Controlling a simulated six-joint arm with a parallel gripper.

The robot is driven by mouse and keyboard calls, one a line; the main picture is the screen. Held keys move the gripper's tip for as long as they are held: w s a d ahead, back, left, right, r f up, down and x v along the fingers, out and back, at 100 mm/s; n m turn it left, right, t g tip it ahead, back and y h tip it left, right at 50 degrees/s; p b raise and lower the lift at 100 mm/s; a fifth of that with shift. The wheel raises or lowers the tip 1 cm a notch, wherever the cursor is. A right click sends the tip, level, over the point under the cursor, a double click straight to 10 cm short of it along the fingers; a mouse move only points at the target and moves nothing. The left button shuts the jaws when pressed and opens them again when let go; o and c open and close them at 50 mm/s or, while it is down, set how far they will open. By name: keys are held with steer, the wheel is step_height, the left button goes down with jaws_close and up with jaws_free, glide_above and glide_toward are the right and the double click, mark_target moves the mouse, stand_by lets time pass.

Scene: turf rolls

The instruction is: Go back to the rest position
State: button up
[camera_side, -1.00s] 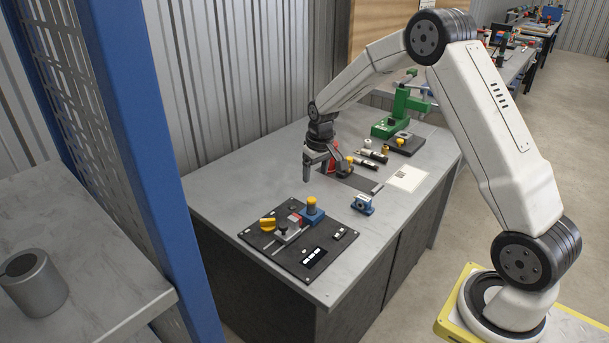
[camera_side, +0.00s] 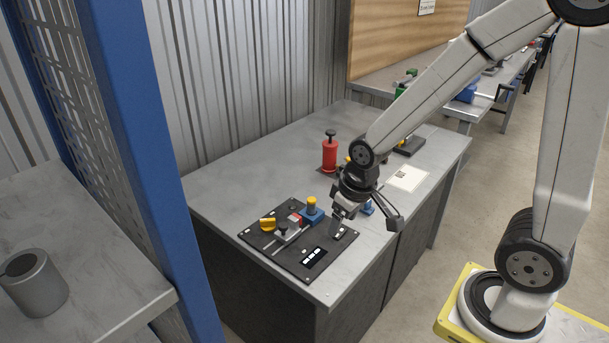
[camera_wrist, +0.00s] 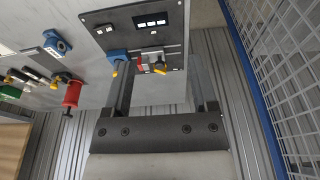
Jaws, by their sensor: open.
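My gripper (camera_side: 365,226) is open above the grey workbench (camera_side: 250,180), close to the right side of the dark fixture panel (camera_side: 312,243). In the wrist view my gripper (camera_wrist: 160,65) shows two spread fingers with nothing held between them. Part of the panel (camera_wrist: 170,20) shows beyond the fingertips. The panel carries a yellow knob, a blue block with a yellow top, a small clamp and a display. A small blue part (camera_side: 367,208) is mostly hidden behind my gripper; a blue part (camera_wrist: 56,44) also shows in the wrist view.
A red cylinder with a black knob (camera_side: 330,155) stands on the bench behind my gripper. A white printed sheet (camera_side: 408,178) lies to the right. The bench's left part is clear.

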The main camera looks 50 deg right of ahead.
steer(key=s, duration=0.1)
steer(key=s+a, duration=0.1)
steer(key=s, duration=0.1)
steer(key=shift+f, duration=0.15)
